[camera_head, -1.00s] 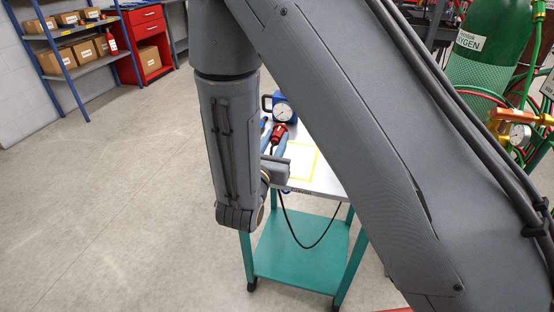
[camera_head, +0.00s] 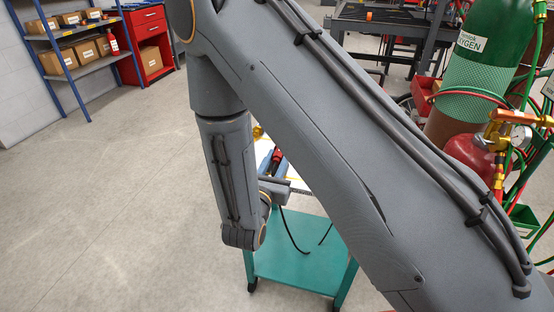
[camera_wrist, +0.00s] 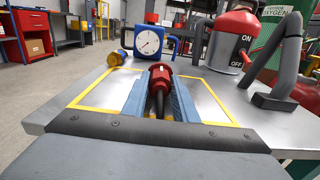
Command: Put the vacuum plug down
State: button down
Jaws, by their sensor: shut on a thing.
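The red vacuum plug (camera_wrist: 160,74) with its black cable is held between the blue fingers of my gripper (camera_wrist: 158,88) in the wrist view. It points away from me, over the yellow outlined square (camera_wrist: 88,92) on the grey cart top (camera_wrist: 205,95). I cannot tell whether the plug touches the top. In the head view the red plug (camera_head: 277,155) and my gripper (camera_head: 276,163) show in the gap between my arm links. The cable hangs below the cart top as a black loop. Much of the cart top is hidden by my arm there.
In the wrist view a blue gauge (camera_wrist: 148,41) stands beyond the square, with a brass fitting (camera_wrist: 116,57) left of it. The teal lower shelf (camera_head: 295,265) is empty.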

jog(key=shift+f, duration=0.3)
jog(key=c, duration=1.4)
grip_release()
jog(key=shift+c, duration=0.2)
jog(key=shift+r, duration=0.1)
jog(key=shift+s+a+r, duration=0.1)
jog(key=shift+s+r, duration=0.05)
jog(key=shift+r, duration=0.15)
jog(key=v, duration=1.1)
jog(key=shift+s+b, duration=0.35)
jog(key=shift+b, duration=0.1)
